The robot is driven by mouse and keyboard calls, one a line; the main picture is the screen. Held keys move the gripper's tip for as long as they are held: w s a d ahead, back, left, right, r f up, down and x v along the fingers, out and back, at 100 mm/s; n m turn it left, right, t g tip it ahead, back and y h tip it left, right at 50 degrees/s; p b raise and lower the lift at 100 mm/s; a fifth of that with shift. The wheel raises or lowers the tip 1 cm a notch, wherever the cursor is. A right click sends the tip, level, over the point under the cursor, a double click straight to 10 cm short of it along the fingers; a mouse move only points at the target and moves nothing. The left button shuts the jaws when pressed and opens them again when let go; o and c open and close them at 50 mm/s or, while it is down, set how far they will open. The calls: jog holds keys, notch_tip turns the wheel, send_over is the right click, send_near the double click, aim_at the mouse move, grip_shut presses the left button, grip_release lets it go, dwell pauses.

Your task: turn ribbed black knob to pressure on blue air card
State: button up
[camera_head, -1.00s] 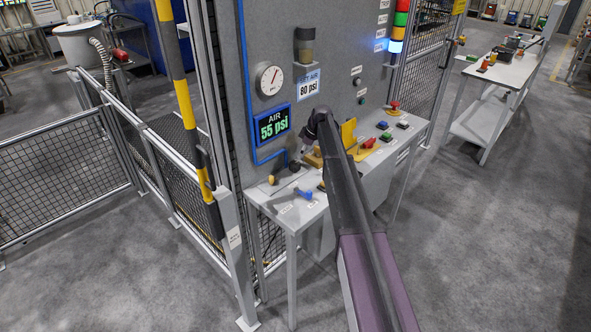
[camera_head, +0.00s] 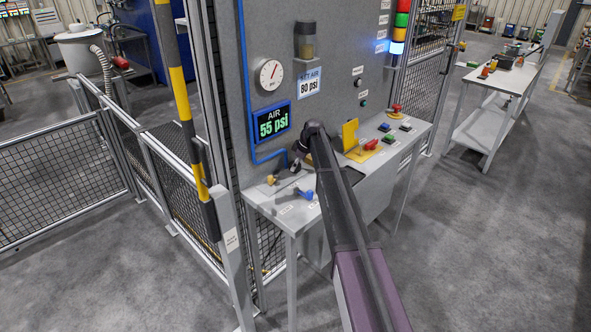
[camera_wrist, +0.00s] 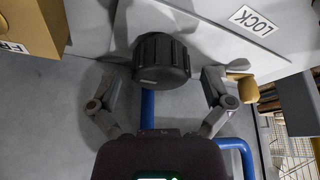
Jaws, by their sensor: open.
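The ribbed black knob (camera_wrist: 162,62) is upper centre in the wrist view. My gripper (camera_wrist: 160,88) is open, with one finger to each side of the knob and visible gaps between. In the head view my gripper (camera_head: 294,168) is small and dark over the table's left part, and I cannot tell the knob apart from it there. The blue air card (camera_head: 309,82) on the grey panel reads 80 psi, its top line partly legible. The air display (camera_head: 271,123) reads 55 psi. A round dial gauge (camera_head: 269,75) is above it.
A tan knob (camera_wrist: 248,90) is close beside my right finger, near a LOCK label (camera_wrist: 254,20). A tan block (camera_wrist: 32,28) is at upper left. A blue handle (camera_head: 303,193) lies near the table's front edge. A yellow upright plate (camera_head: 350,135) stands right of my arm.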

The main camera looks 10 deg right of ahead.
jog(key=shift+a+f, duration=0.1)
jog(key=shift+f, duration=0.15)
jog(key=c, duration=1.1)
jog(key=shift+c, duration=0.2)
